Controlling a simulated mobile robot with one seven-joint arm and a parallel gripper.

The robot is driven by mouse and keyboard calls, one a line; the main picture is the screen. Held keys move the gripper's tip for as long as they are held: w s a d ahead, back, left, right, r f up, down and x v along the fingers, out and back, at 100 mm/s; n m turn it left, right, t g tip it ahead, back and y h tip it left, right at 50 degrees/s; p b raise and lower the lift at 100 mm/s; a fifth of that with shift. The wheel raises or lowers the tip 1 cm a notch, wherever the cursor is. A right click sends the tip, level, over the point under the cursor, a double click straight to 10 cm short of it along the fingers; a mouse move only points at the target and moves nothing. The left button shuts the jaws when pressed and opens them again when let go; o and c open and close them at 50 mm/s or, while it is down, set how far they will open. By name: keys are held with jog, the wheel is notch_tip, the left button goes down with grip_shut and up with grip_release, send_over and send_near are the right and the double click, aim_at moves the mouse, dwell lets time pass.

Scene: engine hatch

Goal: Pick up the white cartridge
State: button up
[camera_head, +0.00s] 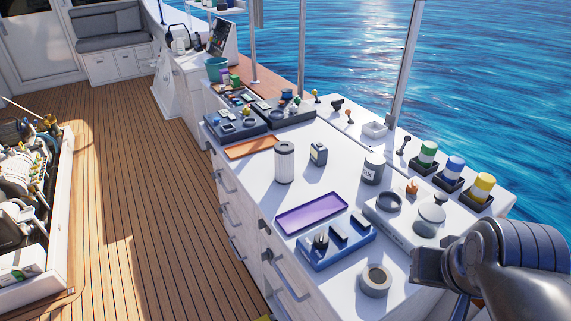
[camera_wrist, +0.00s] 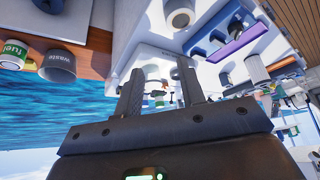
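The white cartridge (camera_head: 284,163) is most likely the upright white cylinder with a dark top ring on the white counter, behind the purple tray. In the wrist view, a pale cylinder (camera_wrist: 257,68) beyond the purple tray looks like the same one, small and tilted in the picture. My gripper (camera_head: 428,266) is at the lower right of the head view, well to the right of the cartridge and apart from it. In the wrist view, the two fingers of my gripper (camera_wrist: 159,80) stand apart with nothing visible held between them.
A purple tray (camera_head: 311,213), blue holder (camera_head: 335,245), tape roll (camera_head: 376,280) and grey box with round parts (camera_head: 412,218) lie between my gripper and the cartridge. An orange mat (camera_head: 251,147) lies behind left.

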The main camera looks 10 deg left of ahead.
jog(key=shift+o, duration=0.3)
jog(key=o, duration=1.1)
jog(key=shift+c, duration=0.2)
jog(key=w+a+r+n, duration=0.2)
jog(key=w+a, duration=0.1)
jog(key=w, duration=0.4)
jog(key=w+a+r+n, duration=0.1)
jog(key=w+a+r, duration=0.15)
jog(key=w, duration=0.35)
jog(key=n+g+y, duration=0.1)
jog(key=n+y, duration=0.4)
jog(key=n, duration=0.1)
send_over(290, 150)
jog(key=s+d, duration=0.3)
notch_tip(290, 150, down, 9)
jog(key=x, duration=0.5)
jog(key=shift+w+a+f, duration=0.1)
jog(key=shift+w, duration=0.05)
jog(key=shift+a+x, duration=0.2)
jog(key=shift+x, duration=3)
